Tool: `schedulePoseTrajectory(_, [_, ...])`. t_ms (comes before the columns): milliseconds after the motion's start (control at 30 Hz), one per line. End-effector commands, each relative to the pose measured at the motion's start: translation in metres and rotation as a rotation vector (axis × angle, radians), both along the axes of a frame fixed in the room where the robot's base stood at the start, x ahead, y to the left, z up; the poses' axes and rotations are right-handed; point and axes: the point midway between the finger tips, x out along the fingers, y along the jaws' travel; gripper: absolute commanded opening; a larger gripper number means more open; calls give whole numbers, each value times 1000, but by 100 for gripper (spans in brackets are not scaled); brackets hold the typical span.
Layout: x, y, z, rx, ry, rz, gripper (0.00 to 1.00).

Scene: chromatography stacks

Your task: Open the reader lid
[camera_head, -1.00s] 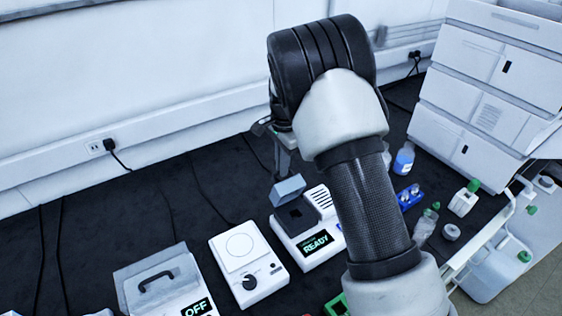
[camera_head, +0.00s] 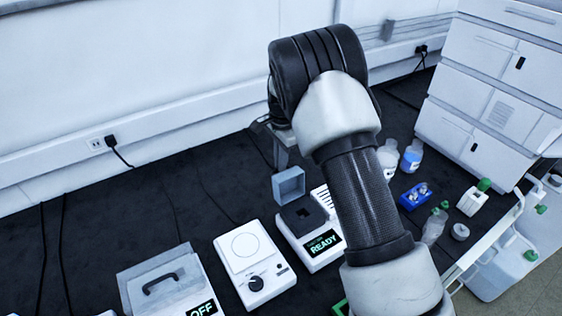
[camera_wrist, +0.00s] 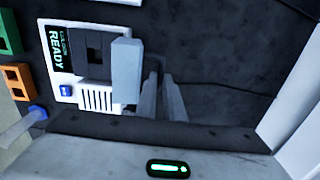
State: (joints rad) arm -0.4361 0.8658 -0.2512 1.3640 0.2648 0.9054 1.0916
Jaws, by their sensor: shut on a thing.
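The reader (camera_head: 312,246) is a white box on the dark bench with a lit READY display and a dark top with a square well. It also shows in the wrist view (camera_wrist: 66,88). Its grey lid (camera_head: 289,184) stands raised at the back edge of the well, its hollow side showing. In the wrist view the lid (camera_wrist: 126,70) is a pale block beside my fingers. My gripper (camera_wrist: 160,78) is shut on the lid, though the exact contact is hard to see. In the head view my gripper (camera_head: 281,155) is mostly hidden behind my arm.
Left of the reader stand a white device with a round plate and knob (camera_head: 254,264) and a box with a handle and OFF display (camera_head: 168,284). A blue rack (camera_head: 415,195) and bottles (camera_head: 411,157) are at the right. White stacked units (camera_head: 490,95) stand behind them.

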Motion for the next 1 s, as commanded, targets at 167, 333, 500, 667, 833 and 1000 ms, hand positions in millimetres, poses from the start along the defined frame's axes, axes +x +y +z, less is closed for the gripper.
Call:
schedulePoseTrajectory(167, [9,7,11,15,-32,2,0])
schedulePoseTrajectory(333, [9,7,10,14,-29,3,25])
schedulePoseTrajectory(500, [7,5,7,11,-23,2,27])
schedulePoseTrajectory(667, [6,4,7,8,-20,2,27])
schedulePoseTrajectory(833, [5,3,24,8,-21,2,27])
schedulePoseTrajectory(1000, [4,2,62,9,-23,2,27])
